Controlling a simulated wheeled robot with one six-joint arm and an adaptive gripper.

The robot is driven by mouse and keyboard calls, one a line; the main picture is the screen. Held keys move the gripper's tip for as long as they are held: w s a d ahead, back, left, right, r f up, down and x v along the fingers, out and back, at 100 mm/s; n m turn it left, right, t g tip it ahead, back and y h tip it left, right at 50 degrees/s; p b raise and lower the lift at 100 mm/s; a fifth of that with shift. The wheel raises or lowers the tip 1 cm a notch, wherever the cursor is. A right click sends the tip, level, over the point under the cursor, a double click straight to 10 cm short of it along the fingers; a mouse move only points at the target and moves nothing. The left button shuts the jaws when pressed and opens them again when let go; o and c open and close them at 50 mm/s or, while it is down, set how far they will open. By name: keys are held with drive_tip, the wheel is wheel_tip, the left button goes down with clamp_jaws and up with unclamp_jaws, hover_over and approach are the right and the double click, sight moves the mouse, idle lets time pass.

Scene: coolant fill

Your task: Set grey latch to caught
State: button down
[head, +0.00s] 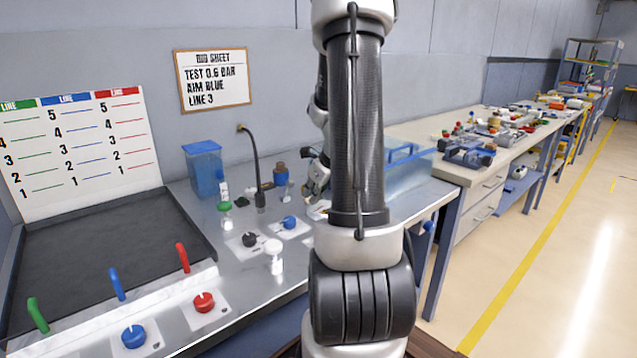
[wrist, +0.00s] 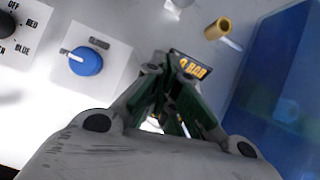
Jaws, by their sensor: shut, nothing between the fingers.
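I cannot make out a grey latch in either view; it may be hidden behind my arm or my fingers. My gripper (wrist: 168,88) is shut and empty, with its green-padded fingers brought together over the bench. Its tips are beside a dark display reading "0 BAR" (wrist: 191,67), which they partly cover. In the head view my gripper (head: 318,182) is low over the metal bench, left of my arm. A blue knob (wrist: 86,60) on a white plate is left of my fingers, apart from them. It also shows in the head view (head: 289,222).
A black selector knob (wrist: 8,24) is at the far left. A brass fitting (wrist: 217,28) is above right of my fingers. A translucent blue tank (wrist: 285,85) stands close on the right. A blue-lidded container (head: 204,170) stands at the back.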

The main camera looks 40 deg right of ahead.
sight(288, 188)
drive_tip(key=shift+w+a+r, duration=0.15)
drive_tip(key=shift+w+r, duration=0.1)
drive_tip(key=shift+w, duration=0.75)
drive_tip(key=shift+w+a+r, duration=0.1)
drive_tip(key=shift+w+r, duration=0.1)
drive_tip(key=shift+w, duration=0.75)
drive_tip(key=shift+w+r, duration=0.1)
drive_tip(key=shift+w+r+g, duration=0.1)
drive_tip(key=shift+r+g, duration=0.05)
drive_tip(key=shift+g, duration=0.15)
